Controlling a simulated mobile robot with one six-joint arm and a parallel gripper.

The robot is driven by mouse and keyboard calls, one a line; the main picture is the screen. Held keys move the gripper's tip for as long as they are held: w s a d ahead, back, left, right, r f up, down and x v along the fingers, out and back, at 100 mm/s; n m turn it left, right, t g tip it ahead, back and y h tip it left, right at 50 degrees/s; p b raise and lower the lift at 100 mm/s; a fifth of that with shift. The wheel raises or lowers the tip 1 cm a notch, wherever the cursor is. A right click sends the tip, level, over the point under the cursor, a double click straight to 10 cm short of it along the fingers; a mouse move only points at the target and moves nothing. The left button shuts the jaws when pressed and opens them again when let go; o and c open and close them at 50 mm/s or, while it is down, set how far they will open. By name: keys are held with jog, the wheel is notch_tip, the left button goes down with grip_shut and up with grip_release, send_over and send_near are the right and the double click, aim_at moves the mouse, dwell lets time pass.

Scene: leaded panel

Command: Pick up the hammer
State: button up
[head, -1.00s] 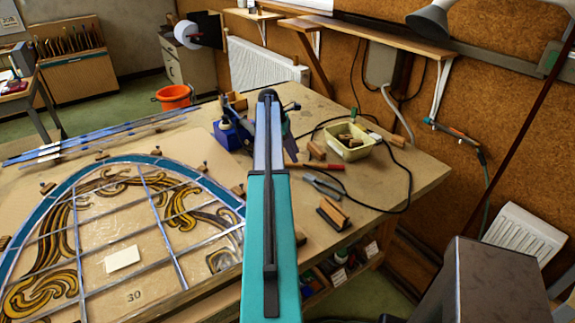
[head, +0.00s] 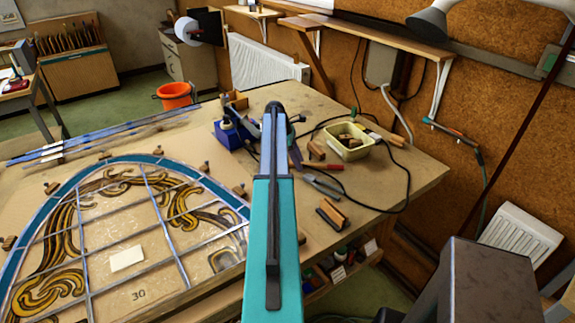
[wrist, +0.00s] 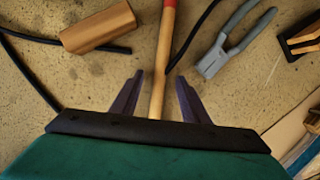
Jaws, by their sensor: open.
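The hammer shows in the wrist view as a pale wooden handle (wrist: 160,70) with a red end at the top edge. It runs between the two fingers of my gripper (wrist: 160,77), which is open with a gap on either side of the handle. The hammer's head is not visible; the lower part of the tool is hidden behind my gripper body. In the head view the red end of the hammer (head: 330,166) pokes out to the right of my arm, lying on the bench. My arm hides most of the rest there.
Pliers (wrist: 235,42) and a wooden block (wrist: 98,26) lie close on either side, with a black cable (wrist: 30,70) on the bench. A cream tub (head: 348,148) stands behind. The leaded panel (head: 110,220) fills the bench's left.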

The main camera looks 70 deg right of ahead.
aim_at(304, 163)
grip_shut()
jog(key=shift+r, duration=0.25)
jog(key=shift+r+b, duration=1.2)
jog(key=shift+r, duration=0.35)
jog(key=s+a+b, duration=0.1)
jog(key=s+a, duration=0.2)
jog(key=a, duration=0.1)
jog(key=s+a+r+b, duration=0.1)
jog(key=s+a+b, duration=0.1)
jog(key=a, duration=0.3)
jog(key=s+a+b, duration=0.2)
jog(key=s+a, duration=0.2)
jog(key=shift+a+r, duration=0.15)
jog(key=shift+r, duration=0.1)
jog(key=shift+w, duration=0.1)
